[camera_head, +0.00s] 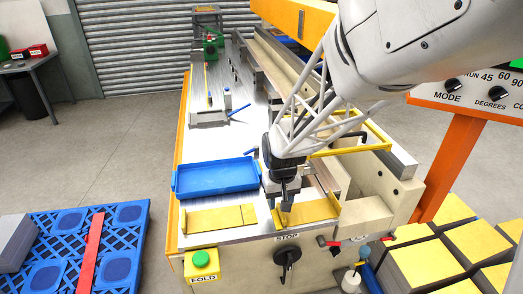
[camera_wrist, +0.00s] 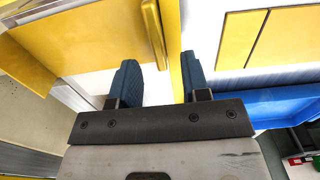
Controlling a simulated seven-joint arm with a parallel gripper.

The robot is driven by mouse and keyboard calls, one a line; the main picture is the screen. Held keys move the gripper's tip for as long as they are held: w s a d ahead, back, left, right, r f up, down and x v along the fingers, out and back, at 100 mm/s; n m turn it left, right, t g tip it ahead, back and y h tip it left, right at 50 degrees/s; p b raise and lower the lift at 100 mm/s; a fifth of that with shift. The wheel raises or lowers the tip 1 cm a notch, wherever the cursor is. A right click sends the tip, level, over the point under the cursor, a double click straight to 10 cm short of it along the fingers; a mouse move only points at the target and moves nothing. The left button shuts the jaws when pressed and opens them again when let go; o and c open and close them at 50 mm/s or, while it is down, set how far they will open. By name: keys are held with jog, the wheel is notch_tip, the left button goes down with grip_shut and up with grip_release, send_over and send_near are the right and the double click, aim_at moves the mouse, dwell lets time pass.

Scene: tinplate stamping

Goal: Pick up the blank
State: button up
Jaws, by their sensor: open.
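A gold sheet-metal blank (camera_head: 308,211) lies at the front right of the machine bed, with a narrow raised edge along its left side. In the wrist view the blank (camera_wrist: 65,35) fills the upper left. My gripper (camera_head: 284,207) points down over its left edge. In the wrist view my gripper (camera_wrist: 160,80) is open, with one dark blue finger on each side of a yellow upright strip. I cannot tell whether either finger touches it. A second gold sheet (camera_head: 212,220) lies flat to the left, apart from my gripper.
A blue tray (camera_head: 216,189) sits behind the second sheet. A yellow-framed guard (camera_head: 350,150) stands behind my gripper to the right. A green FOLD button (camera_head: 201,259) is on the front left corner. Stacks of gold-topped blocks (camera_head: 435,262) stand at the right.

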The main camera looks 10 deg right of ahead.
jog(key=shift+f, duration=1.25)
grip_shut()
